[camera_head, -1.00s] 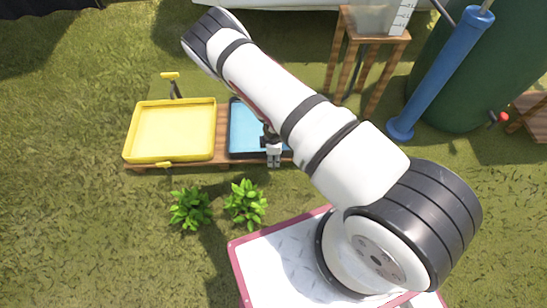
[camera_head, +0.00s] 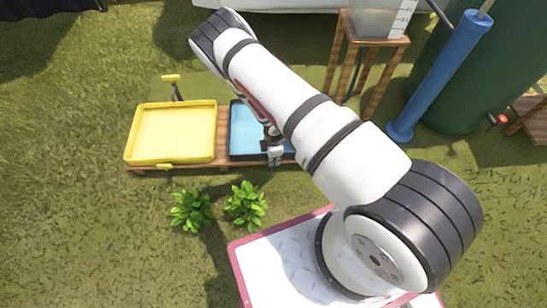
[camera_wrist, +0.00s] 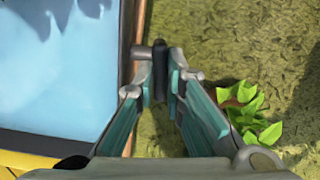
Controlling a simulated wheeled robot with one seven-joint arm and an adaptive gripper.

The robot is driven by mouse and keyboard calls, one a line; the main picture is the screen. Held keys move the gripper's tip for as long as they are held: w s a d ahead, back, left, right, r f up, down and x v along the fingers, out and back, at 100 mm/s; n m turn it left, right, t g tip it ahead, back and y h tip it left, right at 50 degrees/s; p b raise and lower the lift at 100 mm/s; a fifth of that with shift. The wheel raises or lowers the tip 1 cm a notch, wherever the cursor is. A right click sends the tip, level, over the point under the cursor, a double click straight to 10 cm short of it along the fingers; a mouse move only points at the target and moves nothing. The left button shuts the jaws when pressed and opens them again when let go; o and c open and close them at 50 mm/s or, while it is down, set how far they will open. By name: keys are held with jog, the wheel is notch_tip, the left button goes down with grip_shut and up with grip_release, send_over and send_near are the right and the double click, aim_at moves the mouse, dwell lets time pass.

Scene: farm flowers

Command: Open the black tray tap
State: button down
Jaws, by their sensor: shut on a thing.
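The black tray (camera_head: 236,130) holds light blue water and sits on a low wooden stand, partly hidden behind my arm in the head view. Its wall also shows in the wrist view (camera_wrist: 40,143). The black tray tap (camera_wrist: 161,72) is a dark upright handle on a grey stub at the tray's side. My gripper (camera_wrist: 160,86) is shut on this dark handle, with one finger on each side. In the head view my gripper (camera_head: 273,155) is at the front edge of the black tray, and the tap is hidden there.
A yellow tray (camera_head: 172,132) stands left of the black tray, with a yellow tap (camera_head: 164,166) at its front. Two green plants (camera_head: 246,205) grow in the grass in front. A wooden stool (camera_head: 372,40), a blue cylinder (camera_head: 440,75) and a green tank (camera_head: 500,70) stand at the right.

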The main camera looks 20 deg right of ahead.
jog(key=n+p, duration=0.1)
jog(key=n, duration=0.3)
jog(key=shift+n, duration=0.3)
jog(key=n+p, duration=0.1)
jog(key=n, duration=0.2)
jog(key=shift+n, duration=0.3)
jog(key=n, duration=0.4)
jog(key=shift+p, duration=0.4)
jog(key=shift+n+p, duration=0.35)
jog(key=shift+n, duration=1.55)
jog(key=shift+w, duration=0.1)
jog(key=c, duration=1.7)
grip_release()
jog(key=shift+o, duration=0.2)
